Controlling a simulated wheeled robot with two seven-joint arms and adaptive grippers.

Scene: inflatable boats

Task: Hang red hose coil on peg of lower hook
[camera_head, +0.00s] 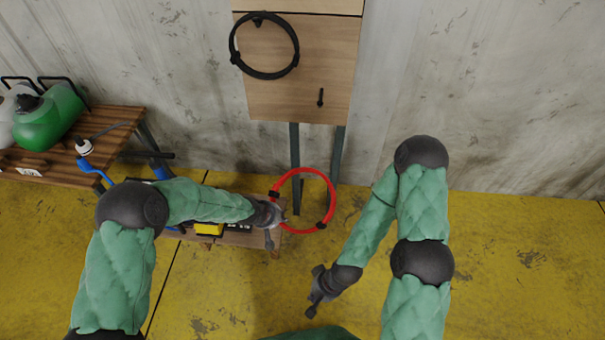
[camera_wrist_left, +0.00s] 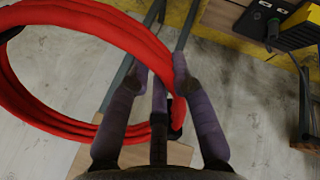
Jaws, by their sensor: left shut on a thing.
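My left gripper (camera_head: 273,221) is shut on the left side of the red hose coil (camera_head: 334,197), by a dark band. The coil hangs in front of the board's legs, below the board. In the left wrist view, the red hose (camera_wrist_left: 92,22) passes between the fingers (camera_wrist_left: 160,75), and the loop extends to the left. The lower hook's dark peg (camera_head: 320,97) is bare on the wooden board, above and slightly right of the coil. My right gripper (camera_head: 315,303) is low in the head view, away from the coil; its jaw opening is unclear.
A black hose coil (camera_head: 265,75) hangs from the upper hook (camera_head: 257,20) on the wooden board (camera_head: 275,105). A slatted bench (camera_head: 115,120) with a green canister (camera_head: 50,118) stands left. A yellow item (camera_head: 209,229) lies on a low table behind my left arm. The wall right of the board is clear.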

